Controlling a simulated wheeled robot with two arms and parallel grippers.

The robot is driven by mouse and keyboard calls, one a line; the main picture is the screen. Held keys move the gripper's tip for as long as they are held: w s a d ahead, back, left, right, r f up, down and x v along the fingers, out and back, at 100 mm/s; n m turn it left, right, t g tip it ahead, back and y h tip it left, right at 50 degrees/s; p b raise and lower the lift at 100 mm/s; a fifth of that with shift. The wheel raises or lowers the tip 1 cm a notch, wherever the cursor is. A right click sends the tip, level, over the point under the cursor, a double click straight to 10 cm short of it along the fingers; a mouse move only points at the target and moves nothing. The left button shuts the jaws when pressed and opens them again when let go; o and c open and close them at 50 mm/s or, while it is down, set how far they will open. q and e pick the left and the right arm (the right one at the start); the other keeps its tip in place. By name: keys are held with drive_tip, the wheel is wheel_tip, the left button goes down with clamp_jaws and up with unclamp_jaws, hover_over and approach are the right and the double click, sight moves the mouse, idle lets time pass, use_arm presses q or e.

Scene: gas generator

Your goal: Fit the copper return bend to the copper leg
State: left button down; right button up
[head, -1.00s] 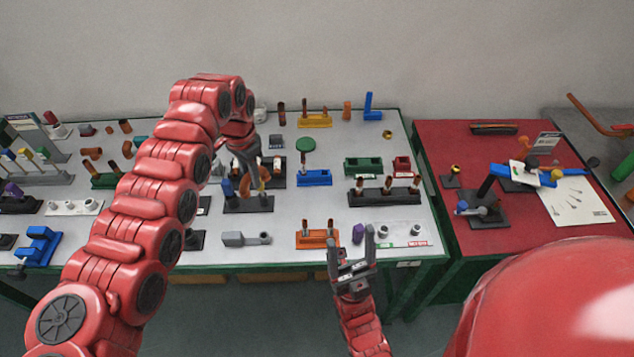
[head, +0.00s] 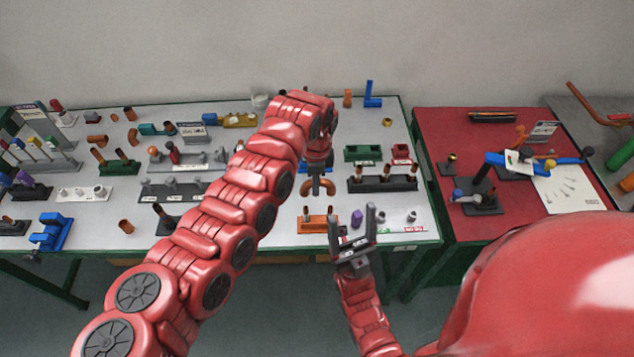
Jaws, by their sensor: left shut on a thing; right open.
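The copper return bend (head: 330,188) hangs below my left gripper (head: 317,174), which is shut on it. The bend looks like an upside-down U with its open ends down. It is above and behind the orange holder (head: 318,226), apart from it in the picture. Short upright copper legs (head: 306,211) stand in the orange holder near the table's front edge; their tops show just below the bend. My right gripper (head: 354,233) is open and empty, right of the holder at the front edge.
A purple piece (head: 357,217) and a white plate with small fittings (head: 400,222) lie right of the holder. A dark rack with copper pieces (head: 382,184) stands behind them. My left arm hides much of the table's middle.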

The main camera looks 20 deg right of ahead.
use_arm(q)
drive_tip(key=shift+f+b, duration=1.75)
drive_tip(key=shift+f, duration=1.15)
drive_tip(key=shift+b, duration=0.75)
drive_tip(key=shift+f+b, duration=0.85)
drive_tip(key=shift+f, duration=0.4)
drive_tip(key=c, duration=0.6)
unclamp_jaws()
wheel_tip(320, 180, up, 16)
drive_tip(key=b, duration=0.4)
drive_tip(key=shift+r+b, duration=0.1)
drive_tip(key=shift+b, duration=0.2)
drive_tip(key=shift+s+r, duration=0.1)
drive_tip(key=shift+r, duration=0.5)
